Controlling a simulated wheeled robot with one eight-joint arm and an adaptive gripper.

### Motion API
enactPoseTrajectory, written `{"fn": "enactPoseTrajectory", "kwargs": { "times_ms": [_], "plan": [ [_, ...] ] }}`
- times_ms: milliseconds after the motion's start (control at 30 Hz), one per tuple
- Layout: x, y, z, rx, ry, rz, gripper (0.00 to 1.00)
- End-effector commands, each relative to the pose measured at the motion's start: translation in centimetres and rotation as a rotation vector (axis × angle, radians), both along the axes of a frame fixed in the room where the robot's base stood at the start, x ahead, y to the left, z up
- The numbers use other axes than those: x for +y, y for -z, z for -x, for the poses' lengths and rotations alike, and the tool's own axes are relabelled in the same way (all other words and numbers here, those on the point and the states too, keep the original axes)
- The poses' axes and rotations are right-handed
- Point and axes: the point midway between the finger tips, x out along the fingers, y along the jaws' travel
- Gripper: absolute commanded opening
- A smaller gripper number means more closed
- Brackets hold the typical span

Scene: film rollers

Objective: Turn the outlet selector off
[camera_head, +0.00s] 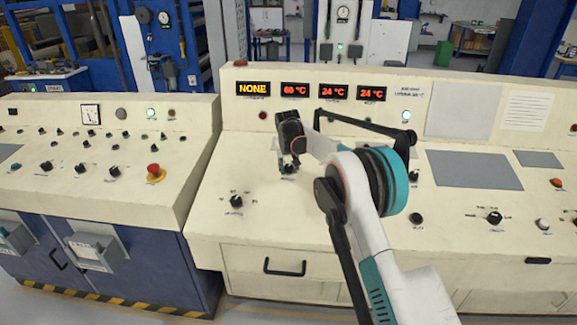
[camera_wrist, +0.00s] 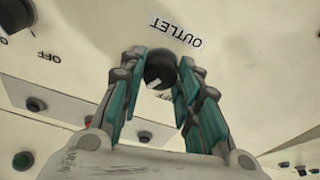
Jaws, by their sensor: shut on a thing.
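The outlet selector is a round black knob (camera_wrist: 160,66) on the cream console, beside a white label reading OUTLET (camera_wrist: 176,33) that appears upside down in the wrist view. A pale mark shows on the knob's lower edge. My gripper (camera_wrist: 161,60) has one teal-and-grey finger on each side of the knob and is shut on it. In the head view my gripper (camera_head: 290,150) reaches down to the console, with the dark knob (camera_head: 289,169) just below it.
Another selector knob (camera_head: 236,201) sits to the left. The displays above read NONE (camera_head: 253,88), 60 °C, 24 °C and 24 °C. In the wrist view an OFF label (camera_wrist: 48,57) lies near another black knob (camera_wrist: 15,14). A red button (camera_head: 154,172) is on the left console.

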Motion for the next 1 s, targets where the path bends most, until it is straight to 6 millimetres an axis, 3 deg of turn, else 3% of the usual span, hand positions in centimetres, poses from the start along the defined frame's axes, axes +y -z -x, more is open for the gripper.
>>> {"fn": "enactPoseTrajectory", "kwargs": {
  "times_ms": [1000],
  "plan": [
    [-0.18,-0.07,-0.11,0.007,-0.807,0.189,0.07]
  ]
}}
